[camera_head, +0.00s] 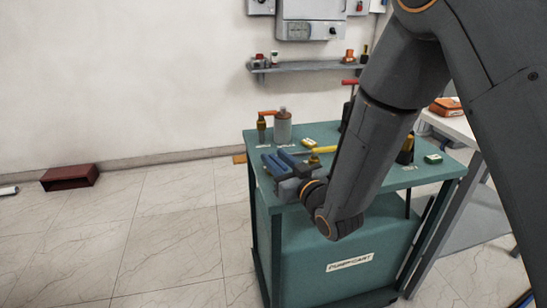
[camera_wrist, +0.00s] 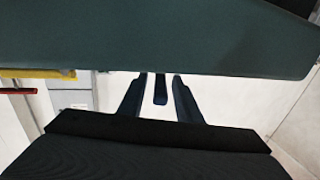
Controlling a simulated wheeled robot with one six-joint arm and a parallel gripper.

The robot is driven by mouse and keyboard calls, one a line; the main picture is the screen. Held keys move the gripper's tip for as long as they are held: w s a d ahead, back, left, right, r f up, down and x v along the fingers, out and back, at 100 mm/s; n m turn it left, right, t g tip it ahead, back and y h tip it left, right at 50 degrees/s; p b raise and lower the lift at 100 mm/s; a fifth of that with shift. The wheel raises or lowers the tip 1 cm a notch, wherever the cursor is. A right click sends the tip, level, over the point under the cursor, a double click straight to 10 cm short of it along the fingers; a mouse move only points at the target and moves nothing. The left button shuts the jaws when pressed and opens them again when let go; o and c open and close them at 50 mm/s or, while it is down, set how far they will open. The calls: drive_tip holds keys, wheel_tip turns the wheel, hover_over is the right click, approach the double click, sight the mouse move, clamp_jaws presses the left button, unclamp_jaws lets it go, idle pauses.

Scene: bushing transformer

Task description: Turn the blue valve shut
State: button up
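My gripper (camera_head: 274,160) reaches over the left front part of the teal cart top in the head view. In the wrist view my gripper (camera_wrist: 160,76) has its two dark blue fingers spread apart. A narrow dark blue bar, apparently the blue valve's handle (camera_wrist: 160,90), lies between them with a light gap on both sides. In the head view the blue handle cannot be told apart from the blue fingers, and the valve's body is hidden.
The cart (camera_head: 440,176) carries a grey cylinder (camera_head: 282,127), a valve with an orange handle (camera_head: 268,113) and a yellow handle (camera_head: 324,150). A red handle (camera_head: 350,82) stands behind my arm. A wall shelf (camera_head: 310,67) is behind; open floor lies left.

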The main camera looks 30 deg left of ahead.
sight(286, 168)
drive_tip(key=v, duration=0.6)
drive_tip(key=shift+b, duration=0.4)
drive_tip(key=shift+a, duration=0.1)
